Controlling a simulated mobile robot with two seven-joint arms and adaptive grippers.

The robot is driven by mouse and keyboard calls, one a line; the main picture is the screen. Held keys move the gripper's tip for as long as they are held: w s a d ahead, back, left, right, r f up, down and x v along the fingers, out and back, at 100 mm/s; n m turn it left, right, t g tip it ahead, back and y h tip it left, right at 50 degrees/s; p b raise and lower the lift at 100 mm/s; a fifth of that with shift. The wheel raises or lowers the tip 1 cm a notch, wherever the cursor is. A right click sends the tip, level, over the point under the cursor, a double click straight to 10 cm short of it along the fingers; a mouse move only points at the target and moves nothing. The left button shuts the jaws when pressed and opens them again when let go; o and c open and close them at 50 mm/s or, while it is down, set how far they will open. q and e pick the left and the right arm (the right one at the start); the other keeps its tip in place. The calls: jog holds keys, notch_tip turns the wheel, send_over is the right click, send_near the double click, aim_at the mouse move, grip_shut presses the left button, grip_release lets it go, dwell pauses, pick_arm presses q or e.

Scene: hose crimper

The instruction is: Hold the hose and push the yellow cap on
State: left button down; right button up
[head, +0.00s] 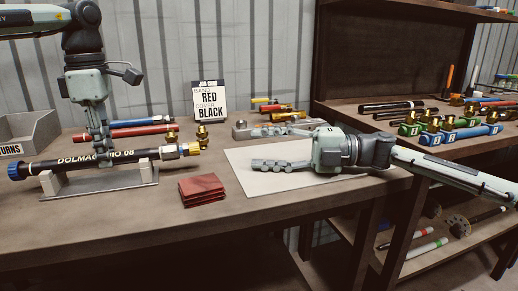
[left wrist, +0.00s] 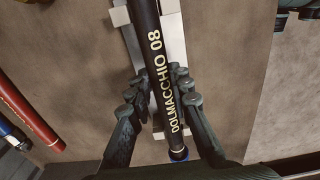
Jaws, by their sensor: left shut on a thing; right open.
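The black hose (head: 75,162), lettered in pale print, lies level across a grey cradle (head: 135,181). My left gripper (head: 103,148) comes from above and is shut on the hose between the cradle's posts. In the left wrist view its fingers (left wrist: 160,97) flank the hose (left wrist: 158,75). My right gripper (head: 258,165) is open and empty, low over the pale mat.
A brass fitting (head: 202,133) stands behind the cap. Blue and red hoses (head: 125,131) lie behind the black hose. A sign (head: 208,103) stands at the back. The pale mat (head: 255,185) has bare space.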

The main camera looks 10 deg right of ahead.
pick_arm(q)
jog(key=c, duration=1.3)
grip_release()
